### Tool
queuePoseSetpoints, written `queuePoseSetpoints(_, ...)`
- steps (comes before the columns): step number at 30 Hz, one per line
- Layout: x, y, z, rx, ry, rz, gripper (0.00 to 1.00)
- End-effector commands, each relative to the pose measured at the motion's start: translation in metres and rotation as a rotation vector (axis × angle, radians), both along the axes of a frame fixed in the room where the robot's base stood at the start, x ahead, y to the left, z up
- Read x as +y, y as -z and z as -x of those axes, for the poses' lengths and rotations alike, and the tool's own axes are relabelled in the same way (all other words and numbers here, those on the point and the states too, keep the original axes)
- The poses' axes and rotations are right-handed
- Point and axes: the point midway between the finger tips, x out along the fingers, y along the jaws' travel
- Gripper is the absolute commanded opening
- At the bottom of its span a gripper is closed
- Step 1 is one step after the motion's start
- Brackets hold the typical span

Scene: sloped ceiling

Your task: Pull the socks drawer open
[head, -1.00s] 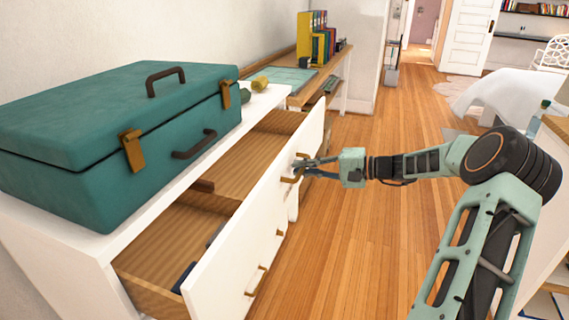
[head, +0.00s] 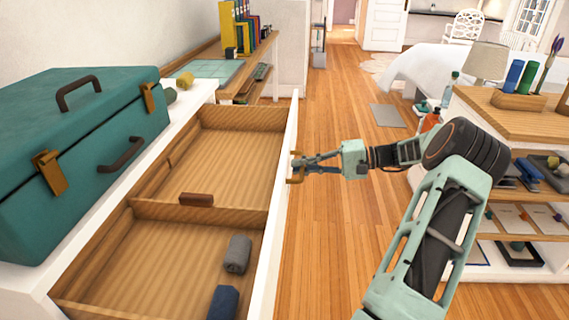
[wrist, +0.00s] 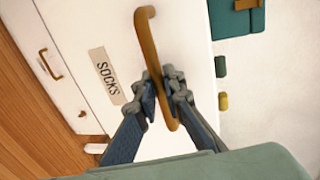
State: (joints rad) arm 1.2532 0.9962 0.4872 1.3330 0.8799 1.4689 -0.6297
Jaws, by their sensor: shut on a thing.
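The socks drawer (head: 276,215) stands pulled well out of the white dresser in the head view, with its wooden inside showing. A grey rolled sock (head: 237,254) and a dark blue one (head: 223,303) lie in its near compartment. A small brown block (head: 196,199) sits by the divider. In the wrist view, the white drawer front carries a "SOCKS" label (wrist: 110,76) beside a brass handle (wrist: 149,45). My gripper (head: 297,166) is at the outer side of the drawer front. Its fingers (wrist: 166,97) are shut around the handle.
A large teal case (head: 75,150) rests on the dresser top (head: 25,283). A desk with binders (head: 238,28) stands behind. To the right is a wooden shelf unit (head: 520,115) with several items. Wood floor (head: 325,240) is clear between drawer and shelf.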

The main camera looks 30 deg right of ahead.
Motion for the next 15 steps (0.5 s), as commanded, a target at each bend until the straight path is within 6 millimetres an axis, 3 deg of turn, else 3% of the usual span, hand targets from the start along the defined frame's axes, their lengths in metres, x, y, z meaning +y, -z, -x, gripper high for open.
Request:
queuePoseSetpoints(6, -0.020, 0.000, 0.014, 0.000, 0.002, 0.000, 0.00)
queuePoseSetpoints(15, -0.030, 0.000, 0.021, 0.000, 0.001, 0.000, 0.00)
